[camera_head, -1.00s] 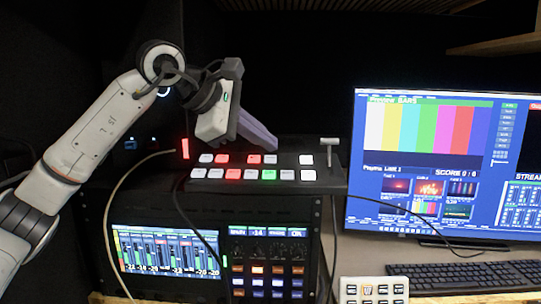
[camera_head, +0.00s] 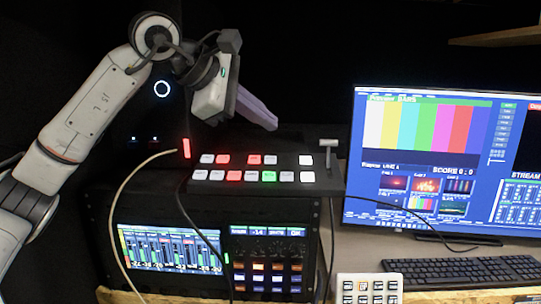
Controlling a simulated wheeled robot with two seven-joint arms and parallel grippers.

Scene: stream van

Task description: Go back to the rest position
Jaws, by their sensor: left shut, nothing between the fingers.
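My left gripper (camera_head: 272,124) hangs above the back of the button panel (camera_head: 258,172), its fingers pointing down and to the right. The fingers are together with nothing between them, and they look clear of the lit buttons. My left arm reaches in from the left edge, with its wrist above the panel's left end. My right gripper is not in this view.
The panel, with red, green and white buttons and a lever (camera_head: 328,150), sits on a rack with a lit mixer screen (camera_head: 170,249). A monitor (camera_head: 440,160), keyboard (camera_head: 455,272) and white keypad (camera_head: 369,289) are at right. Cables hang at the rack's front.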

